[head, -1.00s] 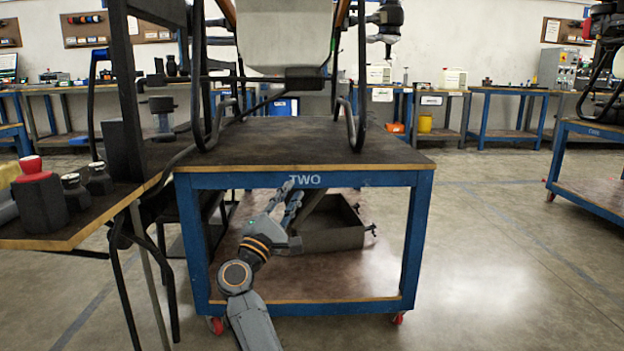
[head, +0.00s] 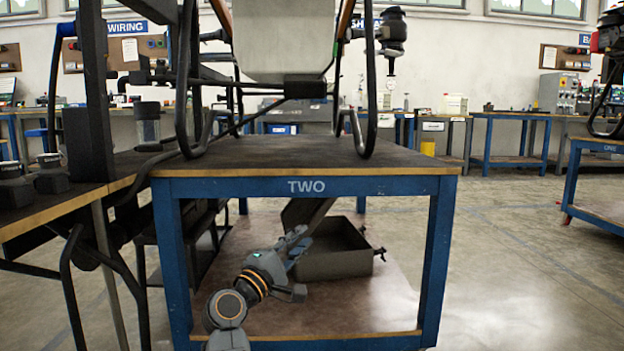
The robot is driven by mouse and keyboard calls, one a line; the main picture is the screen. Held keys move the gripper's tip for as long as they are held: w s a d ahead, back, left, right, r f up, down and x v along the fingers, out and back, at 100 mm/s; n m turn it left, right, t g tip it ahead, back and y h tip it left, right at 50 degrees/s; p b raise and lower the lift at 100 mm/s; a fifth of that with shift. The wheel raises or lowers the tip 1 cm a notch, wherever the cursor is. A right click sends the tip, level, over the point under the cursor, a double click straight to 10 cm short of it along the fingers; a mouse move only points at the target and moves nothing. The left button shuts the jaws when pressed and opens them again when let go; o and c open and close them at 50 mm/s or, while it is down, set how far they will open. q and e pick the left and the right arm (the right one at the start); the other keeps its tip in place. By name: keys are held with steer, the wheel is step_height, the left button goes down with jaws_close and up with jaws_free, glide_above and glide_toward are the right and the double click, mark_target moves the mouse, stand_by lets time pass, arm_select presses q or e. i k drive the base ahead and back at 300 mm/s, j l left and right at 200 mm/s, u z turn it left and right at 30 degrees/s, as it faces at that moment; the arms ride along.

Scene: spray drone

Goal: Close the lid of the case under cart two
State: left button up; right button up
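Cart two (head: 305,187), a blue-framed cart with a dark top and "TWO" on its front, stands in front of me. On its lower shelf is a dark grey case (head: 338,264), open, with its hollow inside showing. Its lid (head: 304,213) stands raised and tilted at the left side; the gripper hides its lower part. Small catches (head: 379,254) stick out at the right side. My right gripper (head: 297,242) is under the cart top, at the left of the case in the picture, overlapping the lid. Contact and finger gap are unclear. My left gripper is out of view.
A drone's legs and pale tank (head: 285,42) stand on cart two. A dark-topped side table (head: 75,205) with jars adjoins at the left. The lower shelf (head: 380,305) is bare around the case. Open floor (head: 530,270) lies at the right.

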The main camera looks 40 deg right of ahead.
mark_target(309, 212)
steer(key=i+l, duration=1.1)
steer(key=l, duration=0.25)
steer(key=i+l, duration=0.1)
steer(key=l, duration=0.15)
steer(key=i+l, duration=0.15)
steer(key=l+z, duration=0.05)
steer(key=l, duration=0.05)
